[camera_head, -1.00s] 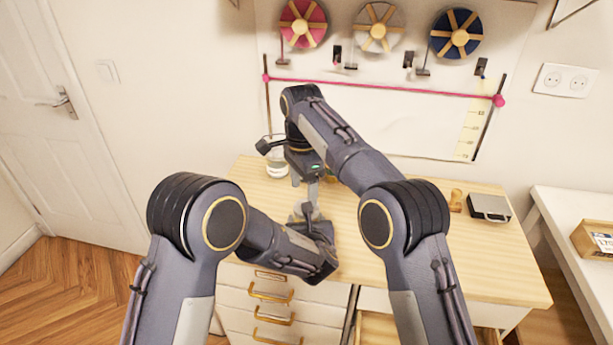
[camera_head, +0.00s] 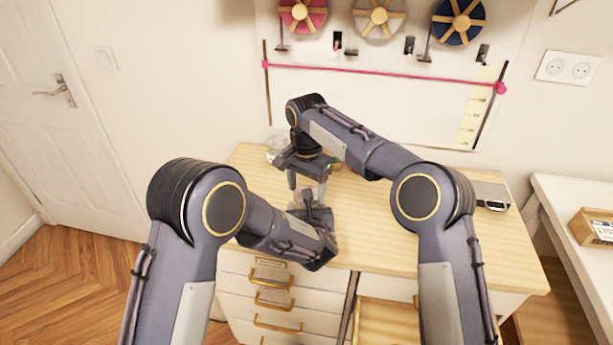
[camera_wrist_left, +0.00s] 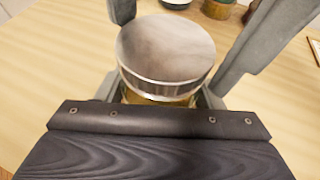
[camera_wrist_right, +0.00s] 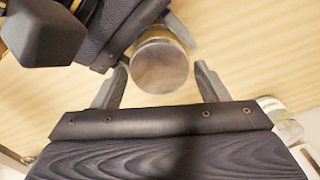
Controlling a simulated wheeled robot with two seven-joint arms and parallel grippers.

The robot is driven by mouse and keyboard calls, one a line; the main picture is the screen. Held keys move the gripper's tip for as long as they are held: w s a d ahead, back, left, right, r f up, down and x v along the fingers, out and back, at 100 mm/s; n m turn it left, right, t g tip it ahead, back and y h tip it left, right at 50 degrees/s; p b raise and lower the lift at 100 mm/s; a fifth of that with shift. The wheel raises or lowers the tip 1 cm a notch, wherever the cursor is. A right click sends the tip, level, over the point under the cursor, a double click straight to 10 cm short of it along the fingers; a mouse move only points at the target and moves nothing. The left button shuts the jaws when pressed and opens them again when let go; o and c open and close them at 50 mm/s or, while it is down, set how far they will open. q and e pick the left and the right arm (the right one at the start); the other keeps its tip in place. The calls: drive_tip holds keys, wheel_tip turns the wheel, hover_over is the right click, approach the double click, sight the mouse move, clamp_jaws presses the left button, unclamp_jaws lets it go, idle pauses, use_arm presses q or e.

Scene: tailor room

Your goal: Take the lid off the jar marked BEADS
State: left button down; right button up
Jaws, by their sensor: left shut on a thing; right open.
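A jar with a round, brushed-metal lid (camera_wrist_left: 166,50) stands upright below my grippers. The lid is on it, and it also shows in the right wrist view (camera_wrist_right: 159,66). My left gripper (camera_wrist_left: 160,97) is shut on the jar's body, just under the lid. My right gripper (camera_wrist_right: 162,85) is open, its fingers pointing down over the lid with a gap on both sides. In the head view, my left gripper (camera_head: 314,203) and right gripper (camera_head: 308,182) meet over the table and mostly hide the jar. Its label is not readable in any view.
The wooden table (camera_head: 430,235) is largely bare at the front right. A glass jar (camera_head: 275,147) stands behind my right gripper. A flat grey device (camera_head: 491,196) lies at the table's right. A drawer (camera_head: 385,322) below is open. A wall board with ribbon reels is behind.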

drive_tip(key=shift+f, duration=0.25)
drive_tip(key=c, duration=0.8)
drive_tip(key=n, duration=0.8)
drive_tip(key=shift+n, duration=0.3)
drive_tip(key=n, duration=0.4)
drive_tip(key=shift+n, duration=0.4)
drive_tip(key=n, duration=0.3)
drive_tip(key=shift+r+n, duration=0.1)
drive_tip(key=shift+n, duration=0.2)
